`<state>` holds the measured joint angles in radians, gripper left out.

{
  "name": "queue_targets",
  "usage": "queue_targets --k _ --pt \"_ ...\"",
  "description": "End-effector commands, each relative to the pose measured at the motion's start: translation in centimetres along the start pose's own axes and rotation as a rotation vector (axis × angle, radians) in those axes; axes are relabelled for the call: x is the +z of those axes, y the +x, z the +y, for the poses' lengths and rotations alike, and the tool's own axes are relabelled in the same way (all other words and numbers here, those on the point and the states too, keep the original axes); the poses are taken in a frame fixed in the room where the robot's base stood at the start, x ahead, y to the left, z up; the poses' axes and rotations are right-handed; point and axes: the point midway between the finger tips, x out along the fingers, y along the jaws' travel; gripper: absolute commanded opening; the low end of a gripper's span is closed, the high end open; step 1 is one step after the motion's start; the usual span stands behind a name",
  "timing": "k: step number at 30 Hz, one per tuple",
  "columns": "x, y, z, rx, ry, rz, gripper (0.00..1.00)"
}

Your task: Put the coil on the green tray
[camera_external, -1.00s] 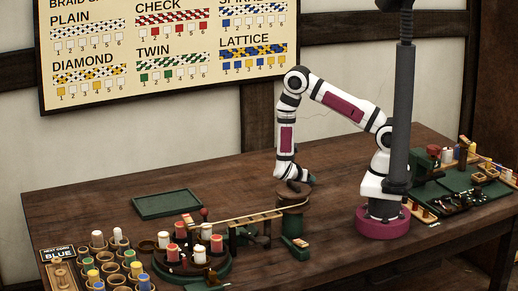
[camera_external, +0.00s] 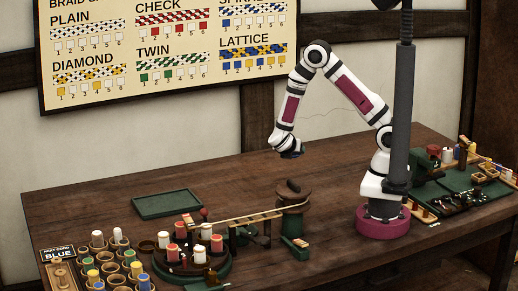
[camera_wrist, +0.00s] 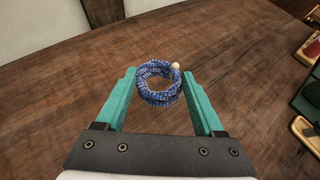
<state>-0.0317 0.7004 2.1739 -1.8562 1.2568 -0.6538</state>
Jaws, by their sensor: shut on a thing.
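The coil (camera_wrist: 159,98) is a ring of blue and pale braided cord with a small cream end. In the wrist view it sits between the teal fingers of my gripper (camera_wrist: 160,76), which is shut on it. In the external view my gripper (camera_external: 290,153) hangs in the air above the table with a small dark blue shape at its tip. The green tray (camera_external: 168,204) lies flat and empty on the table, to the left of my gripper and well below it.
A post with a dark top (camera_external: 293,200) stands below my gripper. A wooden rail (camera_external: 250,219) joins it to a round green stand with bobbins (camera_external: 190,262). Cups of coloured bobbins (camera_external: 110,262) fill the front left. Bare table lies between the tray and the post.

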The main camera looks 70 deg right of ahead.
Motion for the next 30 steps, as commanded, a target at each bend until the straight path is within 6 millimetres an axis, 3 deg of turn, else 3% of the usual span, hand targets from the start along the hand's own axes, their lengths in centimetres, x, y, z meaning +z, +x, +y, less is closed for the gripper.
queue_targets --k 5,8,12,15,18,23,30 --pt "-1.0 -1.9 7.7 0.233 -0.125 0.000 0.16" --pt "-1.6 -4.2 12.9 0.403 -0.216 -0.002 0.16" --pt "-2.8 -8.9 19.8 0.664 -0.359 -0.002 0.16" --pt "-3.6 -12.1 23.2 0.815 -0.445 -0.003 0.16" --pt "-4.2 -14.4 25.3 0.919 -0.501 -0.002 0.16" --pt "-5.6 -16.5 27.0 0.987 -0.539 0.000 0.15" --pt "-12.6 -20.1 30.3 0.989 -0.540 0.000 0.15"
